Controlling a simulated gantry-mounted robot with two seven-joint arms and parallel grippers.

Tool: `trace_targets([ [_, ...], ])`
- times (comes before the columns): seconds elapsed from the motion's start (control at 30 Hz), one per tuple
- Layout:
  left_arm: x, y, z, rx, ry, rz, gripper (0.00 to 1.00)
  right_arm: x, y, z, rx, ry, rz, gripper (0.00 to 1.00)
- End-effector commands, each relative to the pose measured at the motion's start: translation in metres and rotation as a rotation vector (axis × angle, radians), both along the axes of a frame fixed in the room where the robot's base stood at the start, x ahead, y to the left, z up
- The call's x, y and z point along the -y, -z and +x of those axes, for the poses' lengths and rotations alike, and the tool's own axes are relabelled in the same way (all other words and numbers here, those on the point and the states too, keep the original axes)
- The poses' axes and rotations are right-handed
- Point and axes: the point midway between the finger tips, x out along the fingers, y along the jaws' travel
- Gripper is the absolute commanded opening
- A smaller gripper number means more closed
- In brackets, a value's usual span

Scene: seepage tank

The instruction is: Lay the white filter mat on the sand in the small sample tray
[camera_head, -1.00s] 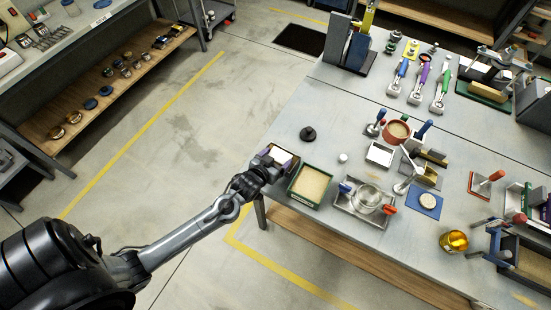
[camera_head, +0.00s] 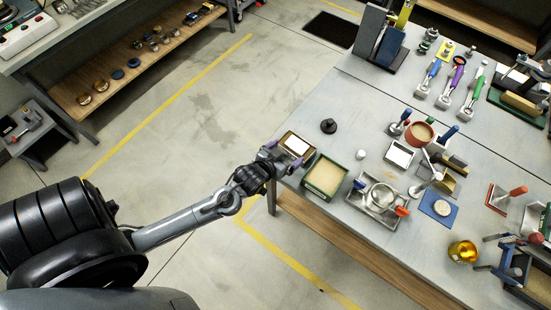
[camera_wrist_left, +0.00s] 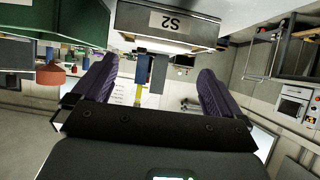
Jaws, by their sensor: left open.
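The small sample tray (camera_head: 284,139) stands at the near left corner of the table; its brown border shows around a pale top. The white filter mat (camera_head: 298,145) lies flat inside this border and covers most of the middle. In the left wrist view the tray (camera_wrist_left: 170,22) shows its front with an "S2" label; the mat is not visible there. My left gripper (camera_head: 280,154) is open, its purple fingers just short of the tray's near side. In the wrist view the gap between the fingers (camera_wrist_left: 152,85) is empty. My right gripper is not in view.
A green tray of sand (camera_head: 307,182) stands close to the right of the sample tray. A metal tray with a glass dish (camera_head: 380,196) lies further right. A black knob-like piece (camera_head: 328,126) and a small white piece (camera_head: 361,154) stand behind. Open floor lies left of the table.

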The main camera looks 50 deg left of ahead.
Motion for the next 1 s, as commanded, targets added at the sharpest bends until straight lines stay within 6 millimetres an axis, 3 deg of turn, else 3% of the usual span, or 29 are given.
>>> trace_targets([
  [0.2, 0.007, -0.021, -0.033, 0.002, 0.0, -0.001, 1.0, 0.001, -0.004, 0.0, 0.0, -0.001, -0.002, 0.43],
  [0.47, 0.015, -0.032, -0.055, -0.022, 0.01, -0.007, 1.0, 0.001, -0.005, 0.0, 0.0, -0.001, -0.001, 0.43],
  [0.67, 0.045, -0.027, -0.083, -0.229, 0.093, -0.033, 1.0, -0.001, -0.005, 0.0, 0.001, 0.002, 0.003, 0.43],
  [0.8, 0.07, -0.028, -0.117, -0.436, 0.186, -0.031, 1.0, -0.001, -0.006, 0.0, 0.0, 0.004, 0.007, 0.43],
  [1.0, 0.087, -0.035, -0.163, -0.665, 0.289, 0.002, 1.0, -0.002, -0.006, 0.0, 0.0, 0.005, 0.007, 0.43],
])
